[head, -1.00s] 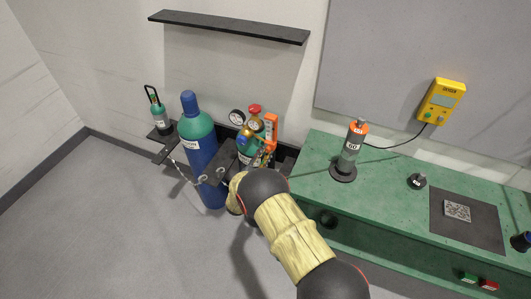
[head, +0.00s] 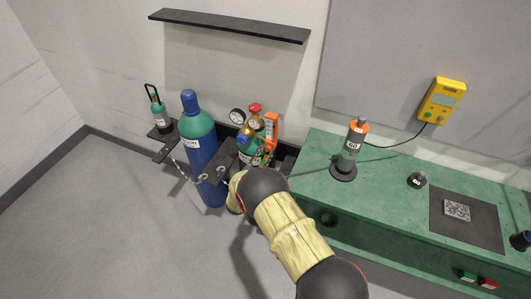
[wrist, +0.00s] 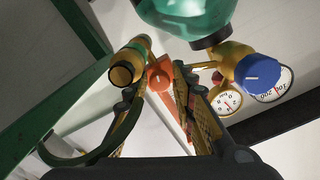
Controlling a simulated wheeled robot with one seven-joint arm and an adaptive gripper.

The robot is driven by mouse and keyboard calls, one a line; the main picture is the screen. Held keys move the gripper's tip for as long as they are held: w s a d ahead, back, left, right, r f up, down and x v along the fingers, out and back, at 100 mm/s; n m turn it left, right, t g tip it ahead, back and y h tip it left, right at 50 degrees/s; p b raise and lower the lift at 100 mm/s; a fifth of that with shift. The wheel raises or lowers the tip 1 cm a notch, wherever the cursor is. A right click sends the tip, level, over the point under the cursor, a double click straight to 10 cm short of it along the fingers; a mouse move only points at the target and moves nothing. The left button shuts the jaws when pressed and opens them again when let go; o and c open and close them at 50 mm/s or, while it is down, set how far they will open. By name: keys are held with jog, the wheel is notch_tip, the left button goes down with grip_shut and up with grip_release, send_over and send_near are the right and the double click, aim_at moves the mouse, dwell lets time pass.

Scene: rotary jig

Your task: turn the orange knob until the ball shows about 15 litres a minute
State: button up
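The orange knob (wrist: 159,78) with a white mark shows in the wrist view, between the two fingers of my gripper (wrist: 163,68). The fingers stand apart, one on each side of the knob. The right finger lies close to its edge; the left finger is partly hidden behind a brass fitting (wrist: 126,70), so I cannot tell whether both touch. In the head view my gripper is mostly hidden behind my wrist, near the orange upright part (head: 271,130) beside the regulator. I cannot make out the ball or its scale in either view.
A dark green hose (wrist: 118,139) curves close by the left finger. A blue knob (wrist: 257,74) and two dials (wrist: 228,99) are on the right. A blue cylinder (head: 203,160) stands chained left of my arm. The green bench (head: 310,170) is to the right.

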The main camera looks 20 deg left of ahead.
jog(key=shift+o, duration=1.3)
jog(key=shift+r, duration=0.1)
jog(key=s, duration=1.2)
jog(key=shift+a, duration=0.4)
